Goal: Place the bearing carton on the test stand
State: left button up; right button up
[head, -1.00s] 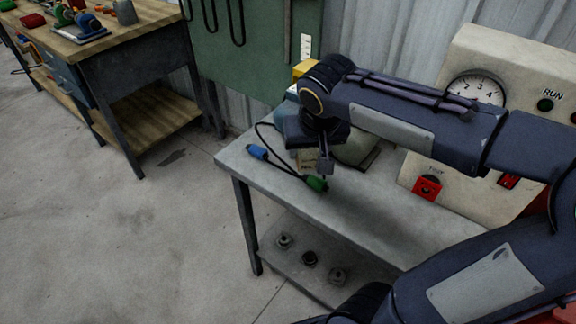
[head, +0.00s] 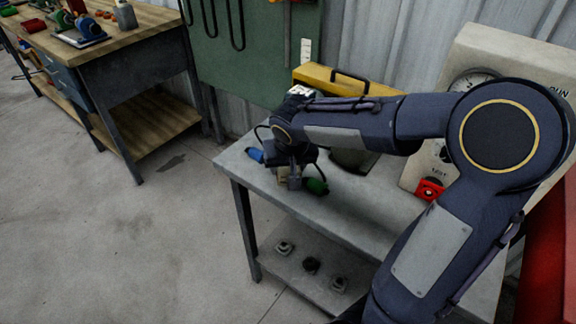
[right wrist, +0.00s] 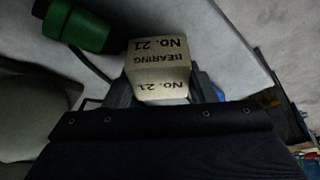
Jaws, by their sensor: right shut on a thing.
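The bearing carton (right wrist: 158,68) is a small beige box printed "BEARING No. 21" in the right wrist view. My right gripper (right wrist: 163,92) is shut on it, with a finger on either side. In the head view my right gripper (head: 289,178) is low over the left end of a grey bench (head: 345,205), and only a little of the carton (head: 282,175) shows beside it. I cannot tell whether the carton touches the bench top. The gauge panel (head: 487,58) stands on this bench, partly behind my right arm. My left gripper is not in view.
A cable with a blue connector (head: 254,155) and a green connector (head: 316,187) lies close by the gripper. A yellow case (head: 345,82) stands behind. A red button box (head: 430,189) is on the panel. Several small parts lie on the lower shelf (head: 290,265).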

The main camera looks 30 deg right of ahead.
jog(key=shift+f, duration=0.15)
jog(key=o, duration=1.1)
jog(key=shift+c, duration=0.2)
